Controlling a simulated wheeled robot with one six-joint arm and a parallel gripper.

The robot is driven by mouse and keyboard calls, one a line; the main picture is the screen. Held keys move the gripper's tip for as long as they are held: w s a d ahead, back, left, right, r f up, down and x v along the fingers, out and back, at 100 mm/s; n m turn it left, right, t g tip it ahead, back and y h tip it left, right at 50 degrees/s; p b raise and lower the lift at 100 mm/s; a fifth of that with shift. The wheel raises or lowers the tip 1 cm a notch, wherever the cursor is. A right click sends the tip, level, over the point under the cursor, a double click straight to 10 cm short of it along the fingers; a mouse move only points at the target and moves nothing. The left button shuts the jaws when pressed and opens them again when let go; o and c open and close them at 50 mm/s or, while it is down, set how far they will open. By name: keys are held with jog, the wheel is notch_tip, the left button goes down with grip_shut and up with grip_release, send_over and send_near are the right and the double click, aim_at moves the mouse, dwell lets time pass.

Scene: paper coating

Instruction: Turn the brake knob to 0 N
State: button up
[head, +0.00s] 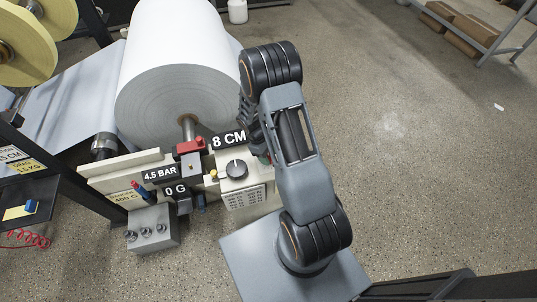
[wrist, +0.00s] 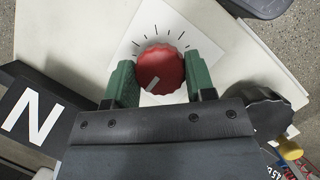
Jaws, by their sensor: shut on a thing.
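The red brake knob (wrist: 160,66) is in the middle of the wrist view, on a white plate with an arc of tick marks above it. Its pale pointer mark is toward the lower left, away from the ticks. My gripper (wrist: 162,72) has its two green fingers on either side of the knob and is shut on it. A black sign (wrist: 32,117) at the left shows a large N; its number is not visible. In the head view my arm hides most of the gripper and the knob.
A black knob (head: 237,168) sits on the cream box, left of my arm, below an "8 CM" sign (head: 229,138). A large white paper roll (head: 165,60) stands behind. A grey box with small knobs (head: 152,228) is at lower left.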

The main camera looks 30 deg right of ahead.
dwell(0.3)
jog(key=o, duration=0.9)
jog(key=p+v, duration=0.2)
jog(key=v, duration=1.1)
jog(key=shift+w+a+r, duration=0.2)
jog(key=shift+r, duration=0.1)
